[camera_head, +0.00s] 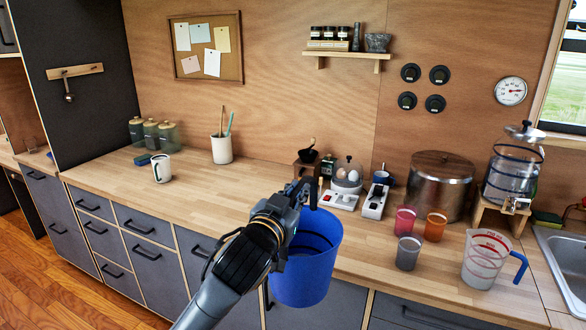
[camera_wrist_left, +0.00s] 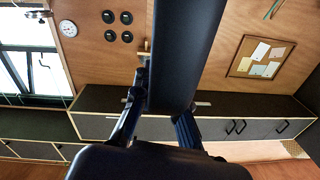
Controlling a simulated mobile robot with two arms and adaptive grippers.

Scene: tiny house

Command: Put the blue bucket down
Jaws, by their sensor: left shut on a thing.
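The blue bucket (camera_head: 307,262) hangs roughly upright, in front of the counter's front edge in the head view. It hides part of the edge and the drawers behind it. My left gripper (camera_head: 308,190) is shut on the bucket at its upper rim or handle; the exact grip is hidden. In the left wrist view, dark gripper parts fill the middle and the bucket cannot be made out. My right gripper is not in view.
The wooden counter (camera_head: 258,187) is clear between the white utensil cup (camera_head: 222,150) and the coffee grinder (camera_head: 306,172). Right of the bucket stand a grey cup (camera_head: 407,254), red cup (camera_head: 404,221), orange cup (camera_head: 435,227) and measuring jug (camera_head: 484,260).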

